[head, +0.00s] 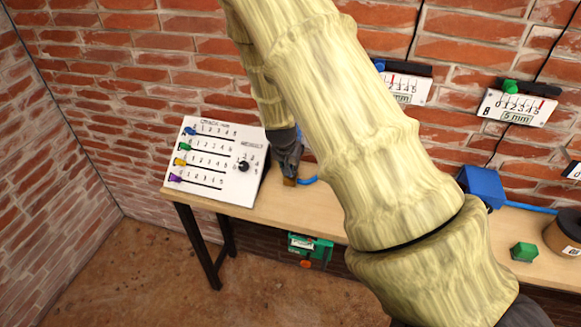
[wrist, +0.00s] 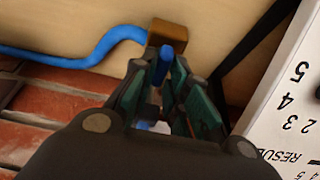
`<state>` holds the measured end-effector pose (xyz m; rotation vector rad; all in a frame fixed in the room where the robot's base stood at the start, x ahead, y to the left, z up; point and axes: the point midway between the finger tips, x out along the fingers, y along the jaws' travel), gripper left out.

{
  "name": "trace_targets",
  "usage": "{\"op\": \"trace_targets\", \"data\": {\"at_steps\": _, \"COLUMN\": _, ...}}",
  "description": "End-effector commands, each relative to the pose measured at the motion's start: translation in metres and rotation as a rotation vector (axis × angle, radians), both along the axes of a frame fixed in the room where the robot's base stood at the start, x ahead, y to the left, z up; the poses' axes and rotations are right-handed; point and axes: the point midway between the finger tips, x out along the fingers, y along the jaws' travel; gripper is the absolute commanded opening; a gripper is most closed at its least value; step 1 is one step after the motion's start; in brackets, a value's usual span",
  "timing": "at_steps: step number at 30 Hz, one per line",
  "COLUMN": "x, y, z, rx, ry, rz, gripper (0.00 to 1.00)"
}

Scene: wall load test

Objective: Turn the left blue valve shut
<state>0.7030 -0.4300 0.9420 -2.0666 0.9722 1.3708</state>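The left blue valve shows in the wrist view as a narrow blue handle (wrist: 167,63) in front of a brown block (wrist: 168,36). A blue hose (wrist: 90,52) runs from the block to the left.
A white panel (head: 228,183) with coloured sliders and a black knob stands close left of my gripper. Gauges (head: 516,107) hang on the brick wall.

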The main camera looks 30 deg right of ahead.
Motion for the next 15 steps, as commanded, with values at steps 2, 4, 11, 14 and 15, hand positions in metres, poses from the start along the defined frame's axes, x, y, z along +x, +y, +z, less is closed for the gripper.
{"op": "trace_targets", "data": {"at_steps": 2, "x": -0.0002, "y": 0.0002, "z": 0.0002, "rx": 0.001, "ry": 0.001, "rz": 0.0, "gripper": 0.34}}
{"op": "trace_targets", "data": {"at_steps": 4, "x": -0.0006, "y": 0.0006, "z": -0.0003, "rx": 0.001, "ry": 0.002, "rz": 0.001, "gripper": 0.34}}
{"op": "trace_targets", "data": {"at_steps": 11, "x": -0.0015, "y": 0.0012, "z": -0.0009, "rx": 0.002, "ry": 0.004, "rz": 0.001, "gripper": 0.34}}
{"op": "trace_targets", "data": {"at_steps": 14, "x": -0.002, "y": 0.0024, "z": 0.0024, "rx": 0.002, "ry": 0.004, "rz": 0.001, "gripper": 0.34}}
{"op": "trace_targets", "data": {"at_steps": 15, "x": -0.0025, "y": 0.0031, "z": 0.0051, "rx": 0.003, "ry": 0.003, "rz": 0.002, "gripper": 0.34}}
